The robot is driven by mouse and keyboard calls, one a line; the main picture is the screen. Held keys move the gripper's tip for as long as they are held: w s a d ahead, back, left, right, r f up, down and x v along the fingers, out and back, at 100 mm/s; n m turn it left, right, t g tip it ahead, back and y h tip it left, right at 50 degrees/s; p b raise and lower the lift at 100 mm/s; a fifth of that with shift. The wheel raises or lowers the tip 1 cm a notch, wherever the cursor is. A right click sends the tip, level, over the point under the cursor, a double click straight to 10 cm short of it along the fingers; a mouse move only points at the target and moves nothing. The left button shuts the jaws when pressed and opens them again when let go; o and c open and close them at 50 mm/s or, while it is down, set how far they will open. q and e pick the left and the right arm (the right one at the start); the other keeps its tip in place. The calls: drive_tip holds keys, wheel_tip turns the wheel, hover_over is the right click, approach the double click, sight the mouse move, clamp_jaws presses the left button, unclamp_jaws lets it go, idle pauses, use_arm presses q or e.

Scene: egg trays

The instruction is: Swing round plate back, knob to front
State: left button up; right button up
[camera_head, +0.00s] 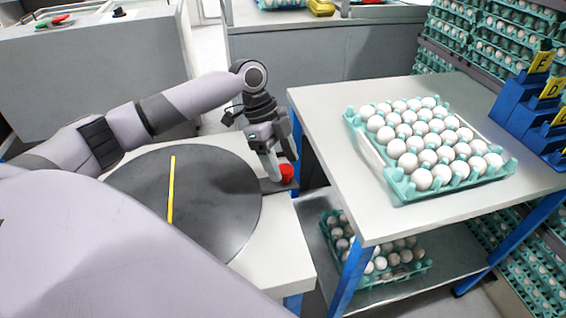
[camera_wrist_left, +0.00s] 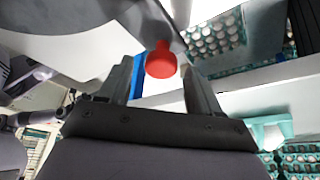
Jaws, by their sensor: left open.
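The round plate (camera_head: 215,195) is a dark grey disc with a yellow stripe (camera_head: 172,190), lying on a white table at the left of the head view. The red knob (camera_head: 287,173) is at the plate's right side, on a dark bar beside the disc. My left gripper (camera_head: 281,160) is open at the knob. In the left wrist view the red knob (camera_wrist_left: 161,61) sits between the two fingers of my left gripper (camera_wrist_left: 160,85), with visible gaps to either side. The plate's edge shows at the top left there. My right gripper is not in view.
A grey-topped table (camera_head: 335,115) with a teal tray of white eggs (camera_head: 400,190) stands right of the plate. Another egg tray (camera_head: 400,275) is on its lower shelf. Blue holders (camera_head: 530,110) with yellow labels stand at the far right. A large pale arm part covers the lower left.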

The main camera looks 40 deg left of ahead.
use_arm(q)
drive_tip(key=shift+d+f, duration=0.2)
drive_tip(key=shift+f, duration=0.2)
clamp_jaws()
